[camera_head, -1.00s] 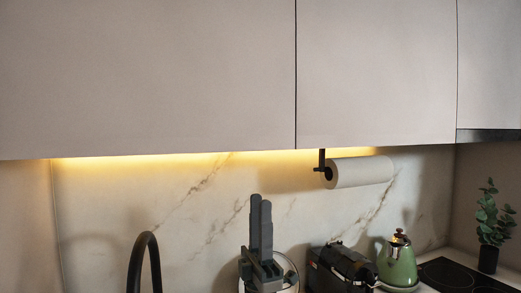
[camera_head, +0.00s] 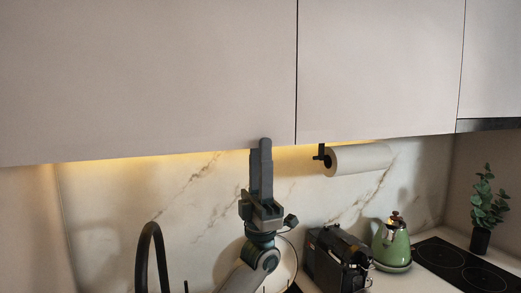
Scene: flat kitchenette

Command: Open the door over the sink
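The wide, pale cabinet door (camera_head: 150,75) over the black sink tap (camera_head: 151,250) fills the upper left and is closed. My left gripper (camera_head: 260,150) points straight up below the door's lower edge, near its right end. Its two grey fingers overlap in this view, so the gap between them cannot be judged. The nearer fingertip overlaps the door's lower edge in the picture; whether it touches cannot be told. The sink basin is out of the frame. My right gripper is not in view.
A second closed door (camera_head: 380,70) adjoins on the right. A paper towel roll (camera_head: 360,159) hangs below it. A black coffee machine (camera_head: 338,262), green kettle (camera_head: 392,246), hob (camera_head: 460,268) and plant (camera_head: 483,200) stand to the right. The marble wall left of my gripper is clear.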

